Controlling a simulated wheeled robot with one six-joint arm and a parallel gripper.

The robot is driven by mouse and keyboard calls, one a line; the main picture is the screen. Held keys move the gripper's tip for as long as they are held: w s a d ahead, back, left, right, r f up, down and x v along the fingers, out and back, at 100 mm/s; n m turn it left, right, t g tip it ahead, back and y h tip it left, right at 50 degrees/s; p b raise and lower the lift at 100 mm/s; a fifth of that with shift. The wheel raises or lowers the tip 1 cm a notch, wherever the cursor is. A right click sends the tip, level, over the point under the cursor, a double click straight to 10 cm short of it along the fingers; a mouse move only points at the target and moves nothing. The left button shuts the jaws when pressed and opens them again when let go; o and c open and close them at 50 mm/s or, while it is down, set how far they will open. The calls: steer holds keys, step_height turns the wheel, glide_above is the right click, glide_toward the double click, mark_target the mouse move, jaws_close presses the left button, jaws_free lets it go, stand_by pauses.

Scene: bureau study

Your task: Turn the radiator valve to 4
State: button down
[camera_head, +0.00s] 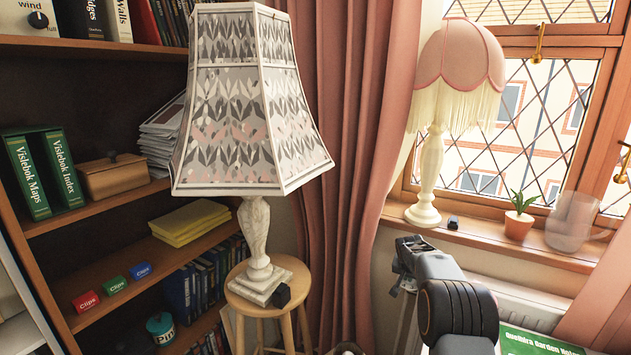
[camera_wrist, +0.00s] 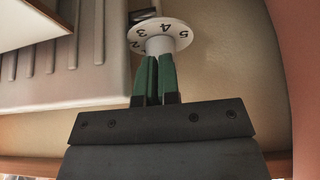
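The radiator valve (camera_wrist: 160,38) shows at the top of the wrist view as a white numbered dial with a round white knob in its middle. The figures 2, 3, 4 and 5 can be made out on its rim. My gripper (camera_wrist: 160,60) points at the knob with its two green fingers close together. The fingertips are at the knob's lower edge in the picture. I cannot tell whether they press on it. In the head view my arm reaches down by the window, and the valve and fingertips are hidden.
The ribbed white radiator (camera_wrist: 92,55) is left of the valve. A patterned lamp (camera_head: 250,110) stands on a stool (camera_head: 297,285) by the pink curtain (camera_head: 358,140).

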steer(key=shift+s+a+f, duration=0.1)
steer(key=shift+a+f, duration=0.05)
steer(key=shift+f, duration=0.1)
steer(key=shift+s+b, duration=0.1)
steer(key=shift+b, duration=0.25)
steer(key=shift+a+r, duration=0.1)
steer(key=shift+a, duration=0.1)
step_height(320, 180, up, 6)
steer(key=p, duration=0.4)
steer(key=shift+s+d+r, duration=0.1)
step_height(320, 180, down, 6)
steer(key=b, duration=0.2)
steer(key=shift+d, duration=0.3)
stand_by(0.4)
steer(key=shift+w+d, duration=0.1)
steer(key=shift+w, duration=0.15)
stand_by(0.6)
